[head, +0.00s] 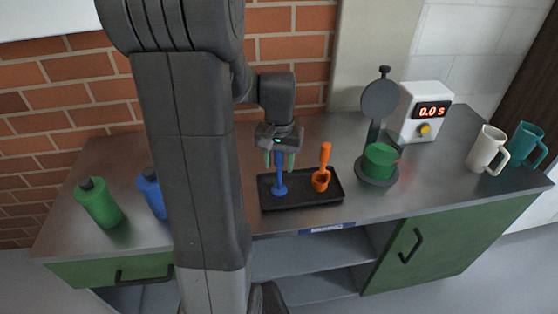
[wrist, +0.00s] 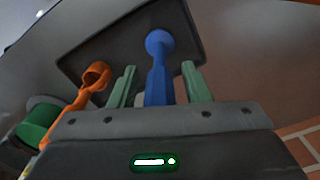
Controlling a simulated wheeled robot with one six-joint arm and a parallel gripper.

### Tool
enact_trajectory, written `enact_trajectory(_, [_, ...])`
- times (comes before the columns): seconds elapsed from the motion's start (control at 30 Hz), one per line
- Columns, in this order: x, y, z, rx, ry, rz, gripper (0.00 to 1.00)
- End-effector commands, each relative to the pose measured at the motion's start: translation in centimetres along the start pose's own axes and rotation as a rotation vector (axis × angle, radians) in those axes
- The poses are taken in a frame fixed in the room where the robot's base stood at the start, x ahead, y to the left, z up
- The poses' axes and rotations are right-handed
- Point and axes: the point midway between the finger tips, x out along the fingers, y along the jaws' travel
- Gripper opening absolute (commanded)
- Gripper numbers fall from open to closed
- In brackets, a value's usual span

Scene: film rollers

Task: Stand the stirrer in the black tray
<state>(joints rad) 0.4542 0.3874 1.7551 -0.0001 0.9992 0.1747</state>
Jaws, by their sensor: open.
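The blue stirrer (head: 281,186) stands upright in the black tray (head: 299,203), toward its left side, with its round foot down on the tray floor. It also shows in the wrist view (wrist: 159,70), running up between my fingers. My gripper (head: 281,159) is open around the stirrer's upper handle, one green finger on each side. In the wrist view a gap shows between each finger and the handle, and the gripper (wrist: 159,80) does not clamp it. The tray's dark floor also shows in the wrist view (wrist: 115,50).
An orange tool (head: 325,160) with a cup-like end stands in the tray right of the stirrer. A green drum on a round stand (head: 380,163) and a white timer (head: 423,112) are further right, then two mugs (head: 488,150). Green (head: 98,203) and blue (head: 151,193) bottles stand left.

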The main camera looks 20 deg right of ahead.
Motion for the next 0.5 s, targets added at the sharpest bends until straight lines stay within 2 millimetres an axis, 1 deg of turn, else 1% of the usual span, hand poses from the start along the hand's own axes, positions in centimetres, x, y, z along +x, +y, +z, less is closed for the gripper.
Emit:
enact_trajectory(0.07, [-0.7,0.0,-0.1,0.000,0.002,0.000,0.43])
enact_trajectory(0.17, [-2.3,0.0,-0.1,0.000,0.005,-0.001,0.43])
enact_trajectory(0.4, [-7.6,0.0,-0.1,0.000,0.006,-0.001,0.43])
enact_trajectory(0.5, [-9.5,0.0,-0.1,0.000,0.004,-0.001,0.43])
